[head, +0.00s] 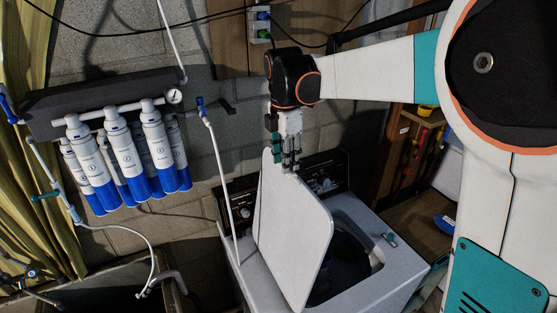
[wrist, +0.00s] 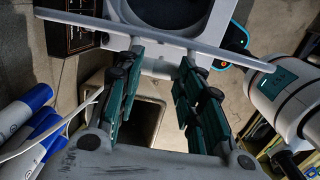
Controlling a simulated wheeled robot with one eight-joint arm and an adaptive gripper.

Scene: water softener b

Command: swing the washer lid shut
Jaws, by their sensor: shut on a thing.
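The white washer lid (head: 291,230) stands raised, nearly upright, over the washer (head: 375,262) in the head view. The dark tub opening (head: 345,262) shows to the right of the lid. My gripper (head: 290,166) is at the lid's top edge and shut on it. In the wrist view the lid (wrist: 235,54) is a thin pale bar seen edge-on, crossing at the fingertips of my gripper (wrist: 162,58). The exact contact between the fingers and the lid is partly hidden.
The control panel (head: 322,184) stands behind the lid. White and blue filter cartridges (head: 124,150) hang on the wall at left, with a thin white hose (head: 222,185) beside the washer. A sink basin (head: 90,290) is at lower left. Shelves with tools (head: 418,150) are at right.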

